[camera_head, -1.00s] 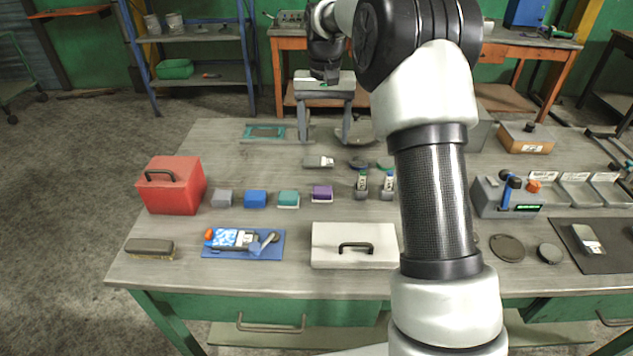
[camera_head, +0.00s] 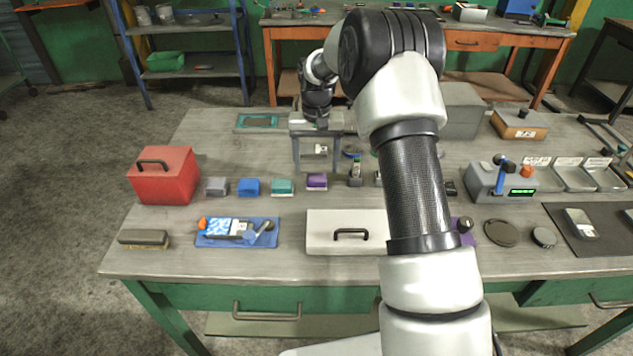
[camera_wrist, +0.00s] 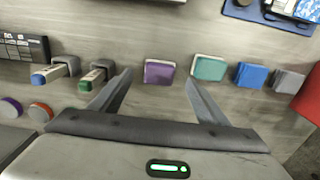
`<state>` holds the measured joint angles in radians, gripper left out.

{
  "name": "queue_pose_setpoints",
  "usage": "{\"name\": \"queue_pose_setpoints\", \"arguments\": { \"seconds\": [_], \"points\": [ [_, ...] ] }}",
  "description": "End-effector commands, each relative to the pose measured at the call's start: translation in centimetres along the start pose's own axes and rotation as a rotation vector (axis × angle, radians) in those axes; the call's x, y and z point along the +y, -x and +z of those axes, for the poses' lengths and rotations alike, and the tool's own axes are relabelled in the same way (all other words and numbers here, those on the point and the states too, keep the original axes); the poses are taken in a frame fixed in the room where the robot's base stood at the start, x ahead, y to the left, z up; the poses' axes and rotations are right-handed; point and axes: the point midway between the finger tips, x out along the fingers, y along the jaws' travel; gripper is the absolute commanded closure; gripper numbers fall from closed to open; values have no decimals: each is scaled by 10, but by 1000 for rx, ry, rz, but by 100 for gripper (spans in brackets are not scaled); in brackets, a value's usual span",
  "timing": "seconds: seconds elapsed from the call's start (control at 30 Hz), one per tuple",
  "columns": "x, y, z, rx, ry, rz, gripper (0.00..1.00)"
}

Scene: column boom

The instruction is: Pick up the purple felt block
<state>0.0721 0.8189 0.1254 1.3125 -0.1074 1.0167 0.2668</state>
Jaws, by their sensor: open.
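The purple felt block (camera_head: 317,181) lies on the workbench, at the right end of a row of small blocks. In the wrist view the purple block (camera_wrist: 159,73) lies beyond my fingertips, about midway between their lines. My gripper (camera_head: 316,165) points down over the bench behind the row, with its fingers apart and nothing between them. The wrist view also shows my gripper (camera_wrist: 157,82) open. A teal block (camera_head: 282,187) sits just left of the purple one.
A blue block (camera_head: 248,187) and a grey block (camera_head: 217,186) continue the row toward a red box (camera_head: 163,178). Two marker-like items in holders stand just right of the purple block, one holder (camera_head: 355,180) nearest. A white lidded case (camera_head: 328,243) lies in front.

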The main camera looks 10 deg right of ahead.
Motion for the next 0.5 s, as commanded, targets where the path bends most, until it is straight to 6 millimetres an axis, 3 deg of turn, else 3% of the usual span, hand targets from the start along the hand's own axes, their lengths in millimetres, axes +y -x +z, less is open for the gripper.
{"name": "queue_pose_setpoints", "arguments": {
  "seconds": [0.23,0.5],
  "points": [
    [0,-38,-1,-2,0,1,31],
    [0,-43,-2,1,0,0,31]
  ]
}}
